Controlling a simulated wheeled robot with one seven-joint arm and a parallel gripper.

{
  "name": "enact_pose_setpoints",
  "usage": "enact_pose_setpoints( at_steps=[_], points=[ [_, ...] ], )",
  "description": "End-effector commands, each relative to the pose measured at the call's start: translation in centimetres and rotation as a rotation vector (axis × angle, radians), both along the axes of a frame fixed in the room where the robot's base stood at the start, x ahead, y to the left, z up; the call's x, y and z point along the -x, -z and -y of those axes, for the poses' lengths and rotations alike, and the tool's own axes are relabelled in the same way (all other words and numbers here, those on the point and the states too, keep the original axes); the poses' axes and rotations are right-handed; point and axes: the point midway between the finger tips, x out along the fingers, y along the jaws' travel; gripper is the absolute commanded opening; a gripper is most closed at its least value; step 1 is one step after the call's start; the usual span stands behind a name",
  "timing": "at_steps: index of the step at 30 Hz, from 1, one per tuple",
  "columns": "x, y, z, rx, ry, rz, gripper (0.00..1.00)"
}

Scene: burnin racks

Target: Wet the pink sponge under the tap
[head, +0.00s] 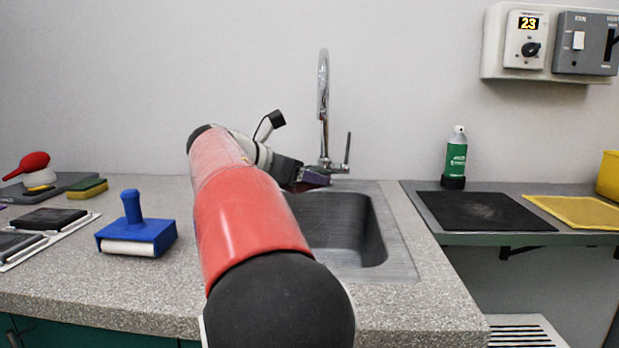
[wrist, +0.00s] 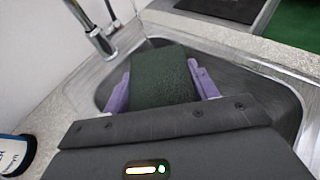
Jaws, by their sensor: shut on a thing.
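My gripper (head: 314,181) reaches over the sink (head: 370,225), close to the tap (head: 323,100). In the wrist view its two purple fingers (wrist: 160,86) are shut on a block with a dark green, rough face (wrist: 162,72). No pink shows on this block from here, so I cannot tell whether it is the pink sponge. I cannot make out any running water. In the head view the held block is not clearly visible.
A green-and-yellow sponge (head: 88,188), a blue roller-like tool (head: 136,236) and dark pads (head: 48,219) lie on the left counter. A green spray can (head: 456,157), black mat (head: 484,211) and yellow cloth (head: 572,211) are on the right shelf. My arm hides part of the sink.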

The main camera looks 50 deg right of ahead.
Motion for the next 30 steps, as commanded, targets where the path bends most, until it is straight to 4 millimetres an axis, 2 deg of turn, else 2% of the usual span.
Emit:
enact_pose_setpoints(
  at_steps=[18,30],
  points=[
    [1.2,0.0,-4.8,0.001,-0.002,0.001,0.37],
    [1.4,0.0,-5.5,0.001,-0.001,0.000,0.37]
  ],
)
